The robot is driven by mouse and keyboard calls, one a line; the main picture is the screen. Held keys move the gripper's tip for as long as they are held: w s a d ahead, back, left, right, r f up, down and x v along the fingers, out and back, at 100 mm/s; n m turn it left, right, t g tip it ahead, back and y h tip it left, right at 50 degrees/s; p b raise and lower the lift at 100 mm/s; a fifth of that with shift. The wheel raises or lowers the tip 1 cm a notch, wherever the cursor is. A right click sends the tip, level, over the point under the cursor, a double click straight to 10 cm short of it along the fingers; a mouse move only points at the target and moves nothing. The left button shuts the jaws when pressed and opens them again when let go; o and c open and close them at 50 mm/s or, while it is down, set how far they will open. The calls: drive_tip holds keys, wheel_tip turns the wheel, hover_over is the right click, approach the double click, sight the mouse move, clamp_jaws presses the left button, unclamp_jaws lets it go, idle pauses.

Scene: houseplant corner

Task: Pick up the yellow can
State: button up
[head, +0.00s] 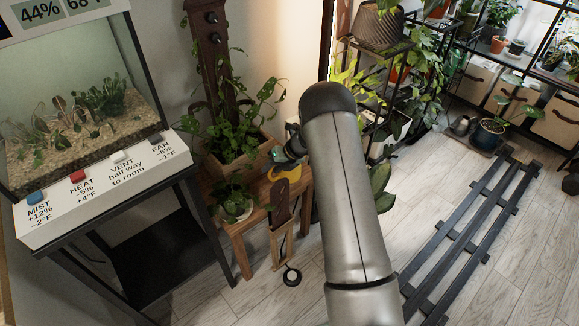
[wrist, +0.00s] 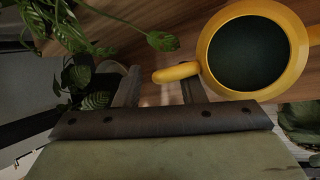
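The yellow can (head: 287,173) sits on the wooden bench in the head view, partly hidden by my gripper (head: 284,156) and arm. In the wrist view I look down into the can's round yellow rim (wrist: 294,80) and dark inside, at the upper right. A yellow arm of the can, which looks like its handle (wrist: 176,73), points left toward my fingers. My gripper (wrist: 160,84) is open, its two fingers spread apart. The handle's end shows near the right finger and the gap; I cannot tell whether they touch.
A wooden planter (head: 238,150) with a leafy vine stands on the bench (head: 240,229) left of the can. A small potted plant (head: 235,210) sits in front of it. A terrarium table (head: 105,195) stands at left. Floor rails (head: 470,235) run at right over open floor.

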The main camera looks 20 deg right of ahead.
clamp_jaws()
drive_tip(key=shift+r, duration=0.1)
idle(1.2)
